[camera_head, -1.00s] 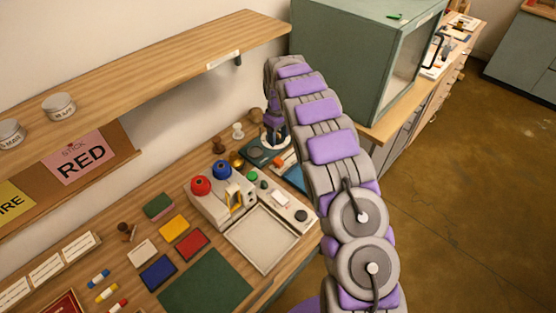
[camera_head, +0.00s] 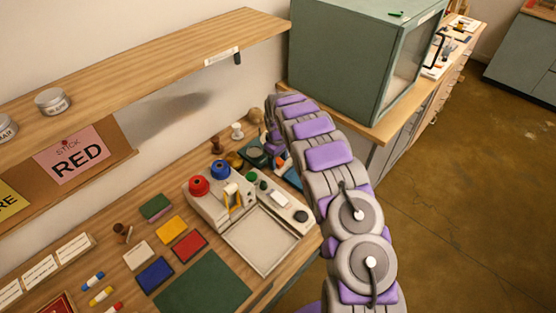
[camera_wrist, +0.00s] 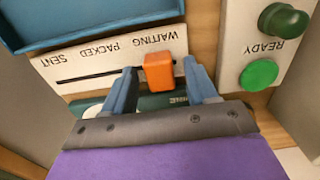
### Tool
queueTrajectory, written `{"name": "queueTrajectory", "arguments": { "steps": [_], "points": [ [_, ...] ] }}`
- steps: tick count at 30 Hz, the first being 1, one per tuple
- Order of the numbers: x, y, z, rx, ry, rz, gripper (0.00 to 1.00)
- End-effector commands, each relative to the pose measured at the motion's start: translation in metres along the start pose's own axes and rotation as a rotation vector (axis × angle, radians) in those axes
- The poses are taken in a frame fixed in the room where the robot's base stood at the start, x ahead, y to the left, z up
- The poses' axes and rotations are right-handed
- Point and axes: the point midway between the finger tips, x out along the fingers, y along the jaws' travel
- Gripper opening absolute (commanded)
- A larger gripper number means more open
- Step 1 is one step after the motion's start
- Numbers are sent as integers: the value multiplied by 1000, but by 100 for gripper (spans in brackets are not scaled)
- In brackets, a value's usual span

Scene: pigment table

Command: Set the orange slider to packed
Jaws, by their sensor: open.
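The orange slider (camera_wrist: 158,70) sits on a white strip (camera_wrist: 82,62) in the wrist view. The strip has a dark slot, and its labels appear upside down: SENT at the left, PACKED in the middle, WAITING at the right. The slider is beside WAITING. My gripper (camera_wrist: 159,66) is open, with one blue finger on each side of the slider. A gap shows on both sides.
A READY panel with a green button (camera_wrist: 258,74) is right of the strip. A blue tray (camera_wrist: 90,20) borders its other side.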

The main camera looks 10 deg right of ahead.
Motion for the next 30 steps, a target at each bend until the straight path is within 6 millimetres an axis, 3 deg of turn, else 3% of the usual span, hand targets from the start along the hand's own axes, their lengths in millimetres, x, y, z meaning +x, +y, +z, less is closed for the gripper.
{"name": "queueTrajectory", "arguments": {
  "steps": [4, 21, 30],
  "points": [
    [0, 0, 0, 0, 0, 0, 56],
    [0, 0, 0, 0, 0, 0, 2],
    [0, 0, 0, 0, 0, 0, 0]
  ]
}}
